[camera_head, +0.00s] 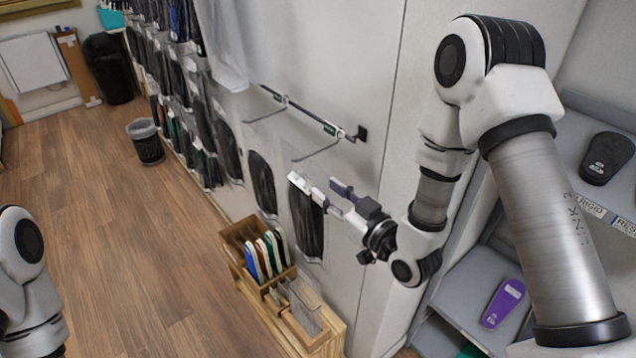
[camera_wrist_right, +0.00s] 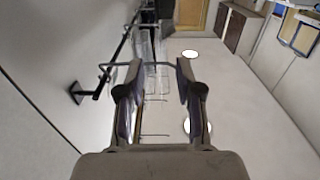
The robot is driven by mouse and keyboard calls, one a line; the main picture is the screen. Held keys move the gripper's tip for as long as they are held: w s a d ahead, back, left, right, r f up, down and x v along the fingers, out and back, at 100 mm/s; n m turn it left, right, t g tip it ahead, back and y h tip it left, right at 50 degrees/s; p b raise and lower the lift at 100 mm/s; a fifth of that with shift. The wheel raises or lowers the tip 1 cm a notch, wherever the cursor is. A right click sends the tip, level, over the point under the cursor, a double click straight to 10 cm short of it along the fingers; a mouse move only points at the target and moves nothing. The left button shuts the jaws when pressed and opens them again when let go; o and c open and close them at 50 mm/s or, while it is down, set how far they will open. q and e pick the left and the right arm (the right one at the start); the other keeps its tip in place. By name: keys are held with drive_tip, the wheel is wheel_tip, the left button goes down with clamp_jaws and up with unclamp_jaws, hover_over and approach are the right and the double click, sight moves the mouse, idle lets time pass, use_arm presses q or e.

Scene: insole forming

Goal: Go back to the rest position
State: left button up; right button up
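My right arm reaches in from the right in the head view. Its gripper (camera_head: 318,188) is open in front of the pale wall, beside a hanging black item (camera_head: 308,222). In the right wrist view the two dark fingers of this gripper (camera_wrist_right: 158,80) stand apart, with nothing between them. Part of my left arm shows at the lower left edge of the head view, but its gripper is out of the picture.
A wall rail (camera_head: 310,115) with hooks is close to the right gripper. A wooden holder (camera_head: 245,238) with several coloured insoles stands below. Grey shelves (camera_head: 455,290) at right hold a purple insole (camera_head: 503,304) and a black one (camera_head: 606,158). The wooden floor at left is open.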

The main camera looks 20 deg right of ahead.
drive_tip(key=v, duration=0.2)
drive_tip(key=shift+s+d, duration=0.1)
drive_tip(key=shift+s, duration=0.2)
drive_tip(key=s+a+f+g+h, duration=0.1)
drive_tip(key=s+f+g, duration=0.35)
drive_tip(key=f, duration=0.65)
drive_tip(key=s+f+g+h, duration=0.1)
drive_tip(key=s+f+g, duration=0.2)
drive_tip(key=s+f, duration=0.55)
drive_tip(key=s+d+f+m+g+h, duration=0.2)
drive_tip(key=s+f+g, duration=0.2)
drive_tip(key=s, duration=0.3)
drive_tip(key=s+d+f+m+g+h, duration=0.1)
drive_tip(key=s+d+f+m+g, duration=0.1)
drive_tip(key=s+f+g, duration=0.3)
wheel_tip(320, 180, down, 3)
drive_tip(key=shift+s+d+r+m+h, duration=0.3)
drive_tip(key=shift+s+h, duration=0.1)
drive_tip(key=shift+s, duration=0.65)
